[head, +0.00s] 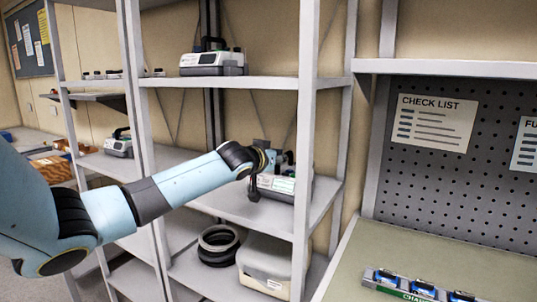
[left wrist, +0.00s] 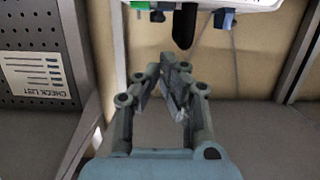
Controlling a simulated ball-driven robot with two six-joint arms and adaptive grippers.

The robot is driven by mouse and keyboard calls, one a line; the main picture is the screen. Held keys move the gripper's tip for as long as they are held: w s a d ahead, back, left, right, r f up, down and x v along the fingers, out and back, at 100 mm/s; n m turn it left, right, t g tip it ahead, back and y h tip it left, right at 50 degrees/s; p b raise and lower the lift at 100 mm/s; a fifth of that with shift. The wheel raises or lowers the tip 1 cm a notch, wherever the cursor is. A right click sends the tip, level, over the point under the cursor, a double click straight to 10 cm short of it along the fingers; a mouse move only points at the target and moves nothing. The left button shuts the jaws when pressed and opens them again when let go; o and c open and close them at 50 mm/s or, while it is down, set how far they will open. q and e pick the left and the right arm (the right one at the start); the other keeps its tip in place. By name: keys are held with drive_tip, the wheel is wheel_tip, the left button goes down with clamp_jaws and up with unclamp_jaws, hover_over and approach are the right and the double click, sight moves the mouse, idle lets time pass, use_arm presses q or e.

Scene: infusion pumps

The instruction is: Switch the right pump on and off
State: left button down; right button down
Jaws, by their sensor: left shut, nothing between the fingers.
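A white and grey pump (head: 277,184) stands on the middle shelf of the near rack, at the end of my left arm. My left gripper (head: 268,163) is in front of it and partly covers it. In the left wrist view the fingers (left wrist: 174,78) are shut and empty. Part of the pump's white body (left wrist: 245,4) shows at the top edge there, with a black rounded part (left wrist: 184,26), a green part (left wrist: 224,18) and a blue part (left wrist: 157,16). The fingertips look close to the black part; contact cannot be told. My right gripper is not in view.
Another pump (head: 212,63) stands on the upper shelf, and one (head: 119,145) on the rack at left. Black coiled hoses (head: 218,245) and a lidded bin (head: 264,262) sit below. Rack posts (head: 305,150) flank the shelf. A bench (head: 400,250) is at right.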

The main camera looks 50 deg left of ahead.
use_arm(q)
drive_tip(key=v, duration=0.6)
drive_tip(key=shift+b, duration=0.3)
